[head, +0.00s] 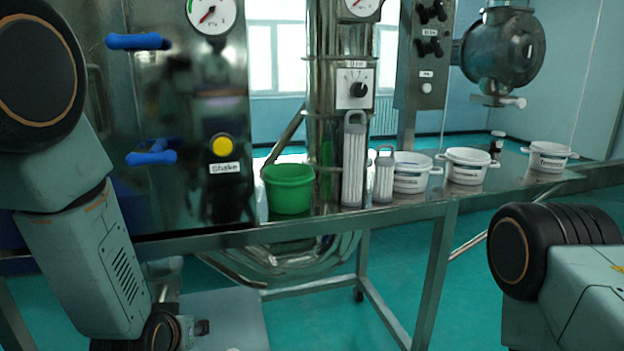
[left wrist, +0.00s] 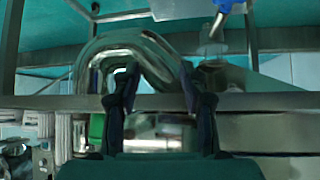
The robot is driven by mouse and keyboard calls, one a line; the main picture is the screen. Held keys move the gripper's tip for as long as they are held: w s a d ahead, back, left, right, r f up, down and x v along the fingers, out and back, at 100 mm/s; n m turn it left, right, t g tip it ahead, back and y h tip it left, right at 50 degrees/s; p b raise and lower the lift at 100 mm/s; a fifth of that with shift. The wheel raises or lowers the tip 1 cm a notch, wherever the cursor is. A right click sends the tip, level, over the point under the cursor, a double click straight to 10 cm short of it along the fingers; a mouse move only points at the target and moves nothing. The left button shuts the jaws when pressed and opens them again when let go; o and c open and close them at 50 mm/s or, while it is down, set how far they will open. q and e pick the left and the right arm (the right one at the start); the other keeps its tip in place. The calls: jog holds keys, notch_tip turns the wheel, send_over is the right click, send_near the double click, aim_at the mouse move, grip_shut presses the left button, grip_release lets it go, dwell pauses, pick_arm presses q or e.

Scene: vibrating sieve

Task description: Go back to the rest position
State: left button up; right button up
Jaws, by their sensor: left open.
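My left arm comes in from the left in the head view and hangs down in front of the table; its gripper is out of that view or cut off at the lower edge. In the left wrist view my left gripper (left wrist: 160,90) is open, with its two dark fingers apart and nothing between them. Behind the fingers is a curved shiny metal pipe (left wrist: 140,42), which also shows under the table in the head view (head: 285,262). My right arm shows at the lower right of the head view, and its gripper is not in view.
A steel table (head: 420,207) carries a green bucket (head: 289,190), two grey-white filters (head: 354,165) and several white tubs (head: 466,166). A steel panel with a yellow Shake button (head: 223,146) and blue handles (head: 151,157) stands at left. Open floor (head: 545,222) lies beyond the table.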

pick_arm(q)
jog(key=s+f+g, duration=0.3)
jog(key=s+f, duration=0.4)
jog(key=s, duration=0.4)
jog(key=s+f+g, duration=0.3)
jog(key=s+f, duration=0.4)
jog(key=s, duration=0.5)
jog(key=s+f+m+g+h+b, duration=0.1)
jog(key=s+f+g, duration=0.2)
jog(key=s, duration=0.9)
notch_tip(320, 180, down, 4)
jog(key=shift+d+r+g, duration=0.1)
jog(key=shift+d+g, duration=0.15)
jog(key=shift+g, duration=0.05)
jog(key=shift+w, duration=0.1)
jog(key=shift+c, duration=0.7)
